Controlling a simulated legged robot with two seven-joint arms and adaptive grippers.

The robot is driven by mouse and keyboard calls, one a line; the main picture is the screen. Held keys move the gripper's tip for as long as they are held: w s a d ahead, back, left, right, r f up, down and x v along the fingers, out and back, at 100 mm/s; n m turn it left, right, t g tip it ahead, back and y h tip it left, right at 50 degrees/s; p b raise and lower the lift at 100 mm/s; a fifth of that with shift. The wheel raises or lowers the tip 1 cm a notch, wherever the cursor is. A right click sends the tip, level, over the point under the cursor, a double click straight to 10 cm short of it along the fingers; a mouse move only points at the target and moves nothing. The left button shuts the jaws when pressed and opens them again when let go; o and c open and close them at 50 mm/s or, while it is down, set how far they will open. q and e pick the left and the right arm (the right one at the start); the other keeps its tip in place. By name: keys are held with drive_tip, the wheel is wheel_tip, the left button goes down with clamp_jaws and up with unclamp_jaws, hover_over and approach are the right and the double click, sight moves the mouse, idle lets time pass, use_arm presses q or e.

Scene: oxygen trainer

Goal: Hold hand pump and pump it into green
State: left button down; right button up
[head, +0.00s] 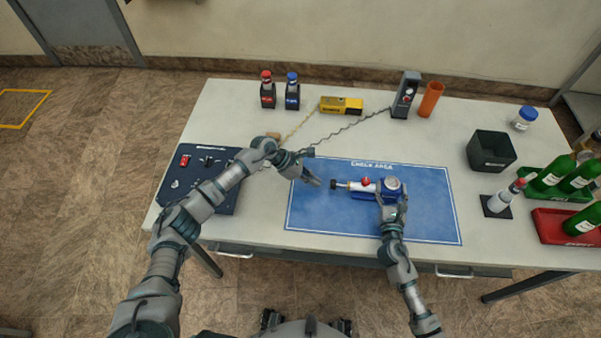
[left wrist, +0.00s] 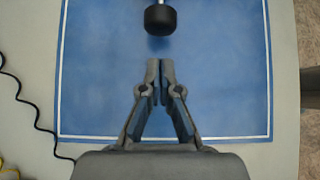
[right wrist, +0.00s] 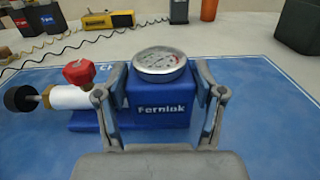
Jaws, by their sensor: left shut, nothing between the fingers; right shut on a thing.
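The hand pump lies on the blue check-area mat (head: 325,215). It has a blue body (right wrist: 160,104) marked "Fernlok", a round gauge (right wrist: 160,62) on top, a red knob (right wrist: 78,72), a white barrel (right wrist: 70,98) and a black plunger handle (head: 335,185). My right gripper (head: 390,196) is shut on the blue body, one finger on each side in the right wrist view. My left gripper (head: 317,182) is shut and empty just left of the handle. In the left wrist view the handle (left wrist: 160,20) is ahead of the closed fingertips, with a gap. The gauge needle is too small to read surely.
A dark control panel (head: 203,178) is at the left. Red (head: 267,92) and blue (head: 292,92) bottles, a yellow device (head: 341,105) and an orange cup (head: 430,99) stand at the back. A black bin (head: 490,151) and green bottles in trays are right.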

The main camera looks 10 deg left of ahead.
sight(332, 182)
use_arm(q)
drive_tip(key=shift+d, duration=1.4)
drive_tip(key=shift+d, duration=0.1)
drive_tip(key=shift+d, duration=1.9)
drive_tip(key=shift+r, duration=0.1)
drive_tip(key=shift+a, duration=0.15)
drive_tip(key=shift+a, duration=0.35)
drive_tip(key=a, duration=0.3)
drive_tip(key=v, duration=1)
drive_tip(key=shift+a, duration=0.2)
